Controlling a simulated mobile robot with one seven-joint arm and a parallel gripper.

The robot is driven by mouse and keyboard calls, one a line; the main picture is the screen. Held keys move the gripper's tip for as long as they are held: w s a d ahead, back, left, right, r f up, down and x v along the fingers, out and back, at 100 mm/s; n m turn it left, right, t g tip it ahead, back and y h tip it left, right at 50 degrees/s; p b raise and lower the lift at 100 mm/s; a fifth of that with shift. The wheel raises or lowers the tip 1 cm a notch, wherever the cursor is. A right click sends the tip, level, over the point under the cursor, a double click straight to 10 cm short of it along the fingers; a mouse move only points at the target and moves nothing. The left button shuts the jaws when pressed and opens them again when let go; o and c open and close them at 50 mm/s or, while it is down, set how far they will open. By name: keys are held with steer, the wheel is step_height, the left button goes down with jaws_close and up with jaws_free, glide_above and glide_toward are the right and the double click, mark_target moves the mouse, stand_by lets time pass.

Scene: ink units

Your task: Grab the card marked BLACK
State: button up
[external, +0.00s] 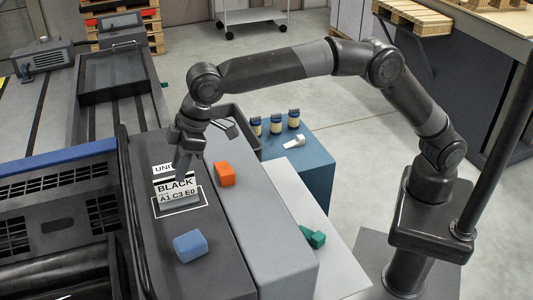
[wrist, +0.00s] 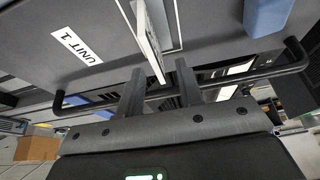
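The card marked BLACK (external: 177,190) stands upright on the dark unit top, inside a white outlined rectangle (external: 196,205). Its face also reads "A1 C3 E0". In the wrist view the card (wrist: 149,38) shows nearly edge-on as a thin pale plate. My gripper (external: 184,162) is just above and behind the card in the external view. In the wrist view my gripper (wrist: 160,72) has its two fingers apart, with the card's near end between their tips and a gap on each side.
A blue block (external: 190,246) lies in front of the card; an orange block (external: 225,174) lies to its right. A dark handrail (wrist: 228,88) crosses near the fingers in the wrist view. Several other items, including a green tool (external: 312,237), lie on the right.

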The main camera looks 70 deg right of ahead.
mark_target(170, 200)
steer(key=shift+x, duration=1.25)
steer(key=shift+d+x, duration=0.2)
steer(key=shift+x, duration=1.15)
steer(key=shift+d+x, duration=0.15)
steer(key=shift+x, duration=1.2)
steer(key=shift+w, duration=0.15)
steer(key=shift+c, duration=0.5)
jaws_close()
